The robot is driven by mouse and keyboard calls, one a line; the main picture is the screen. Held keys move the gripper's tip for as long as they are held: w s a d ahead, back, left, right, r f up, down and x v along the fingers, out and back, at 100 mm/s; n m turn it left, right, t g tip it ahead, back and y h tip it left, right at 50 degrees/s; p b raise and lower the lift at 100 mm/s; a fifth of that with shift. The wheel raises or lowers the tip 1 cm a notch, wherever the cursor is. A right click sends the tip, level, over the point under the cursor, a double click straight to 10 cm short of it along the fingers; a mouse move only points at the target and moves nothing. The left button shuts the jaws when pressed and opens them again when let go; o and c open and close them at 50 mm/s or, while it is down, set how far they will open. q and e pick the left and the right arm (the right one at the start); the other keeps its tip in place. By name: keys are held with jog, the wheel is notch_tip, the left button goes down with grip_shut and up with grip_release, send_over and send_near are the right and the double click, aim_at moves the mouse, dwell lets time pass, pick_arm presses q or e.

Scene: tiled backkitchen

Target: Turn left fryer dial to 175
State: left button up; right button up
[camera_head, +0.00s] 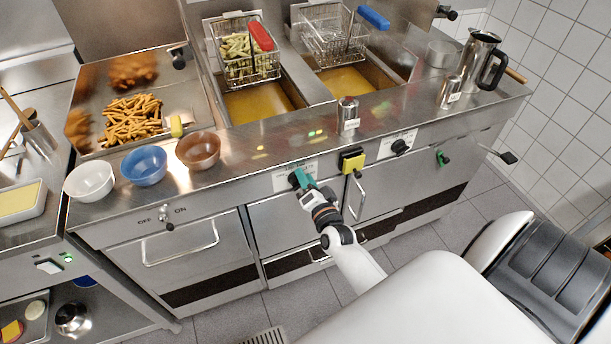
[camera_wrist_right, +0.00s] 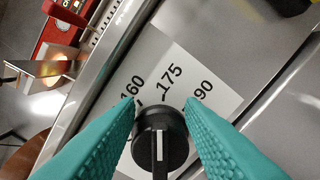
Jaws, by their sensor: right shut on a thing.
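The left fryer dial (camera_wrist_right: 160,145) is a round black knob with a white line on its raised grip. It sits on a white label (camera_wrist_right: 208,80) printed with 160, 175 and a partly covered number ending in 90. In the right wrist view the white line stands upright in the picture, roughly toward the 175 mark. My right gripper (camera_head: 301,179) is at the fryer front in the head view. Its teal fingers (camera_wrist_right: 160,112) are shut on the dial from both sides. They cover parts of the label. My left gripper is not in view.
The right fryer dial (camera_head: 400,146) and a yellow-and-black switch (camera_head: 353,162) are to the right on the same front. A door handle (camera_head: 357,195) sticks out close to my right wrist. A fries basket (camera_head: 244,58), bowls (camera_head: 143,166) and a metal shaker (camera_head: 347,113) are above.

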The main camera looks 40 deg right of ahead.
jog(key=shift+f+m, duration=0.3)
jog(key=shift+m, duration=0.2)
jog(key=o, duration=0.9)
jog(key=shift+a, duration=0.1)
jog(key=shift+o, duration=0.5)
jog(key=shift+r, duration=0.1)
jog(key=shift+s, duration=0.1)
jog(key=b+v, duration=0.1)
jog(key=v, duration=1)
jog(key=shift+s+b, duration=0.4)
